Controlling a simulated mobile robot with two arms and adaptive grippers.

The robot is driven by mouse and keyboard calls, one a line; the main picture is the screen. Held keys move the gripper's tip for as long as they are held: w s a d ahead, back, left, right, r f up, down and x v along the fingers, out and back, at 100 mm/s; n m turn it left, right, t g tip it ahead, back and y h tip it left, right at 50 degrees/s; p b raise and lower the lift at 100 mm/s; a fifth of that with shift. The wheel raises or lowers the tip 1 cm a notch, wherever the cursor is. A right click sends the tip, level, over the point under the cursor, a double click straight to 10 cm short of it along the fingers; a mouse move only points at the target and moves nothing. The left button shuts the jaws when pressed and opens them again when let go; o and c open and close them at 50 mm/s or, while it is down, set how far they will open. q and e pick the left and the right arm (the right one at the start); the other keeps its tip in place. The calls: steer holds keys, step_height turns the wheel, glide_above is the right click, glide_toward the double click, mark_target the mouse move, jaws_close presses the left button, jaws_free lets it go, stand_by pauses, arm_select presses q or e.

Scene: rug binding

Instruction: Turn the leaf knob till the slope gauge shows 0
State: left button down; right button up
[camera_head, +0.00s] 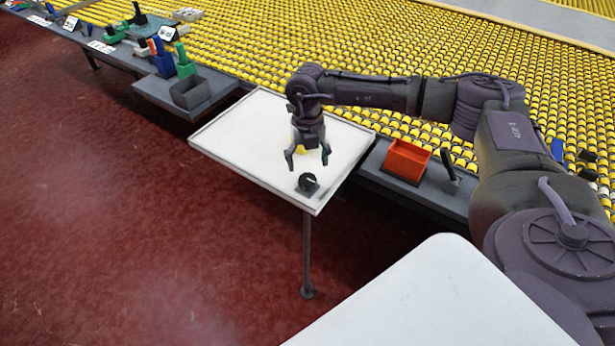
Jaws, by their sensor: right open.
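A small black knob (307,183) with a pale mark on top sits near the front corner of a white table leaf (240,140). My right gripper (308,160) points down above the leaf, just behind the knob. Its fingers are spread and empty, apart from the knob as far as I can tell. A small yellow thing (300,150) shows behind the gripper, partly hidden by it. I cannot make out a slope gauge or a reading. My left gripper is not in view.
An orange bin (406,160) and a black upright handle (449,166) stand on a grey shelf to the right. A dark grey box (190,92) and several tools stand on the left shelf. Yellow rollers (300,45) fill the back. Red floor (130,230) is open at left.

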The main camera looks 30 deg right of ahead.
mark_target(308, 179)
step_height(308, 179, down, 8)
steer(key=shift+r+p, duration=0.25)
steer(key=shift+p, duration=0.15)
steer(key=c, duration=1.2)
